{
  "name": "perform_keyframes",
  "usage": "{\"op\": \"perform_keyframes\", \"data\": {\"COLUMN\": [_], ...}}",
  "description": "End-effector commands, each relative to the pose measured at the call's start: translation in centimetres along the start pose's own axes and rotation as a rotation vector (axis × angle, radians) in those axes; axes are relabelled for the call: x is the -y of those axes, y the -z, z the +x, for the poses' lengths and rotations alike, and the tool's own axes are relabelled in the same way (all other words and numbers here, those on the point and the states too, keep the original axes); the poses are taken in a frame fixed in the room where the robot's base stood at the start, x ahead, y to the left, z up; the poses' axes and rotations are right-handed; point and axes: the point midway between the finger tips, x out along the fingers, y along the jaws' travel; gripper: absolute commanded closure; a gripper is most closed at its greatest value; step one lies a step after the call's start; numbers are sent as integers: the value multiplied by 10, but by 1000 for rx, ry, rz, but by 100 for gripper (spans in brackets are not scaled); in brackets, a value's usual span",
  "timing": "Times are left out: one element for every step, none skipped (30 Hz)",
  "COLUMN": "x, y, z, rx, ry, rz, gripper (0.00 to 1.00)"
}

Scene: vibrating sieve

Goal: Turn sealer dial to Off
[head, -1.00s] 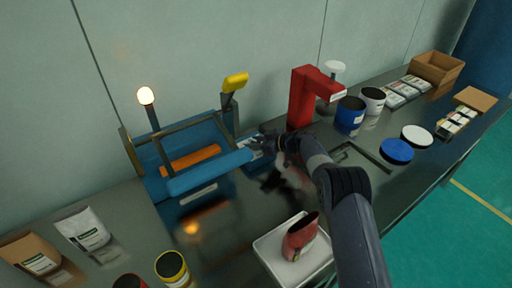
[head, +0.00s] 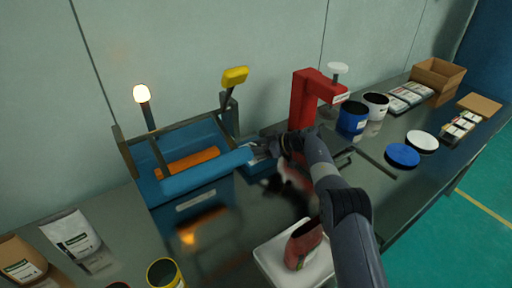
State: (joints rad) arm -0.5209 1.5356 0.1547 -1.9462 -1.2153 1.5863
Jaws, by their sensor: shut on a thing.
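The blue sealer (head: 205,189) stands on the steel bench against the wall, with an orange strip (head: 187,163) inside its frame and a yellow-handled lever (head: 235,77) at its right. A lit lamp (head: 142,94) stands on a post at its back left. My gripper (head: 262,148) is at the sealer's right front corner, by a small pale panel. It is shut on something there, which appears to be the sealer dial. The dial itself is hidden by my gripper, and its setting cannot be read.
A red press (head: 304,100) stands close right of my gripper. A white tray (head: 265,256) with a red scoop-like vessel (head: 303,245) lies in front. Blue (head: 352,116) and white (head: 376,104) tubs, lids and boxes fill the right. A white pouch (head: 76,237) lies at left.

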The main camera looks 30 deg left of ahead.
Motion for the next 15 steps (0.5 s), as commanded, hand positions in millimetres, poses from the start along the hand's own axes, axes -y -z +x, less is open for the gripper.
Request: {"op": "perform_keyframes", "data": {"x": [0,0,0,0,0,0,0,0,0,0,0,0,0,0,0], "y": [3,2,2,2,2,2,2,1,1,1,1,1,0,0,0], "z": [0,0,0,0,0,0,0,0,0,0,0,0,0,0,0], "rx": [-3,-3,-3,-3,-2,-2,-2,-2,-1,-1,-1,-1,-1,-1,-1], "ry": [-2,-2,-2,-2,-2,-2,-1,-1,-1,-1,-1,-1,-1,-1,-1], "rz": [-3,-3,-2,-2,-2,-2,-1,-1,-1,-1,0,0,0,0,0], "gripper": [87,87,61,59,56,53,50,48,45,43,43,43,43,43,43]}}
